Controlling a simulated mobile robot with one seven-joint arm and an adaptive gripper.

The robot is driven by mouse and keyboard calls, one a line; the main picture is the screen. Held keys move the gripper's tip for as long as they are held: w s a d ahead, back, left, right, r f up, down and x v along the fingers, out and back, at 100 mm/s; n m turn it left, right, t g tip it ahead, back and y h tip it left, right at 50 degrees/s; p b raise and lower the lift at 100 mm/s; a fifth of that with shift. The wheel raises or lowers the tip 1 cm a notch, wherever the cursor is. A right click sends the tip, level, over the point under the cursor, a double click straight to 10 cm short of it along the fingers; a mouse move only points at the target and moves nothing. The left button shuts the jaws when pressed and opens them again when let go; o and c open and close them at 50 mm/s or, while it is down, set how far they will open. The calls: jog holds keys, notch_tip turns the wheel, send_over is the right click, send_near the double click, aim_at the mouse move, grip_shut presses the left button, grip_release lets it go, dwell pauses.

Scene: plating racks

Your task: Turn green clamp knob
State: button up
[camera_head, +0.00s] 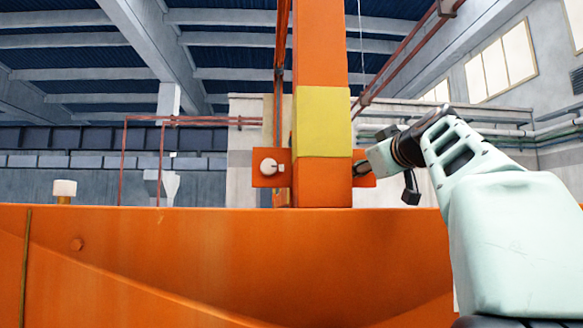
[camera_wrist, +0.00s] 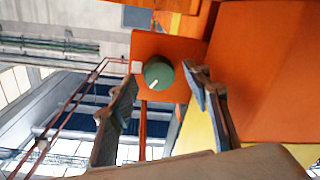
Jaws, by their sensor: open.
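The green clamp knob (camera_wrist: 160,71) is a round dial with a white pointer mark on its lower left face. It sits on an orange plate (camera_wrist: 178,48) in the wrist view. My gripper (camera_wrist: 158,88) is open, with one dark finger to the left of the knob and one to the right. The knob shows in the gap between the fingertips; I cannot tell how far ahead it is. In the head view, my gripper (camera_head: 363,167) is at the right side of the orange post, by a small orange plate (camera_head: 367,181).
The orange post (camera_head: 321,50) has a yellow band (camera_head: 323,122). A white knob (camera_head: 268,166) sits on another plate (camera_head: 261,180) left of the post. A large orange beam (camera_head: 200,265) crosses the front. A white-capped stub (camera_head: 64,188) stands at left.

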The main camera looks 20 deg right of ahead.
jog(key=c, duration=1.2)
jog(key=shift+o, duration=0.2)
jog(key=shift+m, duration=0.3)
jog(key=m+b, duration=0.1)
jog(key=m, duration=0.3)
jog(key=shift+m, duration=0.3)
jog(key=m, duration=0.6)
jog(key=shift+s+t, duration=0.1)
jog(key=shift+t, duration=0.2)
jog(key=shift+m+h, duration=0.4)
jog(key=o, duration=1.2)
jog(key=shift+f, duration=0.1)
jog(key=shift+c, duration=0.2)
